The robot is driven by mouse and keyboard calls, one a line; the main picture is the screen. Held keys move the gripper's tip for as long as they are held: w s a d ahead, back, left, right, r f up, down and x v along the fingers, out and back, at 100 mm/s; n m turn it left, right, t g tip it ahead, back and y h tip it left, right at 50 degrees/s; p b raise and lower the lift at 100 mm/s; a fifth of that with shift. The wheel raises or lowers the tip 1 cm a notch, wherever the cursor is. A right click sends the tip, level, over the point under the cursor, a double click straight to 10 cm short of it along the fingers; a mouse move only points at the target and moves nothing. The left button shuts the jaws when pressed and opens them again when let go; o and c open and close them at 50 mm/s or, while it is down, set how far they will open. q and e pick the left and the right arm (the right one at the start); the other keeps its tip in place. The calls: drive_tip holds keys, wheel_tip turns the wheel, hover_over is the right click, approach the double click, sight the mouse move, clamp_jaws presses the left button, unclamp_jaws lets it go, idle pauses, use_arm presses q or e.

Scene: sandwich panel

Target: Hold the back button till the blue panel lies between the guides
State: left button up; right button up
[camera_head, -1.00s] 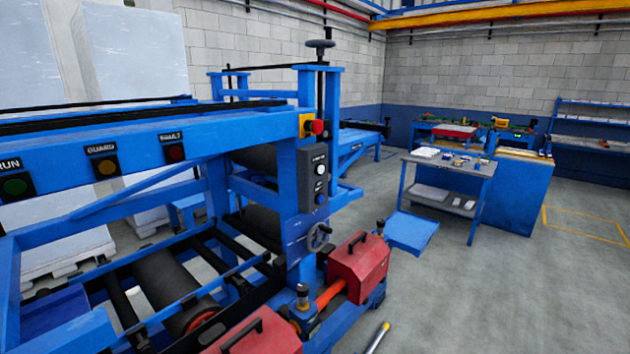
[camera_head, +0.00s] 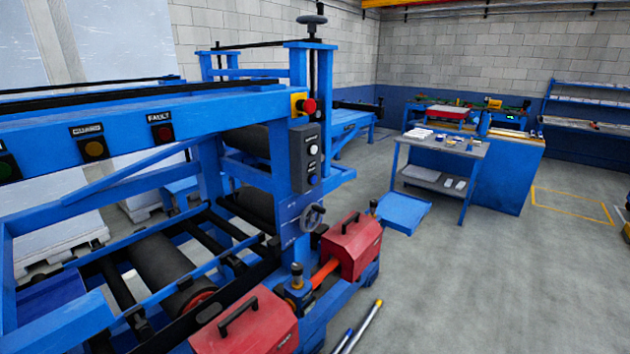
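A grey control box (camera_head: 306,158) is fixed to the machine's near upright post, with small pale buttons and a blue button (camera_head: 314,180) at its bottom. The labels are too small to read, so I cannot tell which is the back button. A red emergency knob (camera_head: 308,106) on yellow sits above it. A blue sheet (camera_head: 402,213) lies low beyond the machine; I cannot tell whether it is the panel. No guides can be made out for sure. Neither of my grippers is in view.
The blue roller machine (camera_head: 130,115) fills the left, with red covers (camera_head: 245,325) and a handwheel (camera_head: 312,216) sticking out. A workbench (camera_head: 440,155) stands behind. Pole-like bars (camera_head: 362,325) lie at the bottom. Grey floor (camera_head: 500,280) is clear at the right.

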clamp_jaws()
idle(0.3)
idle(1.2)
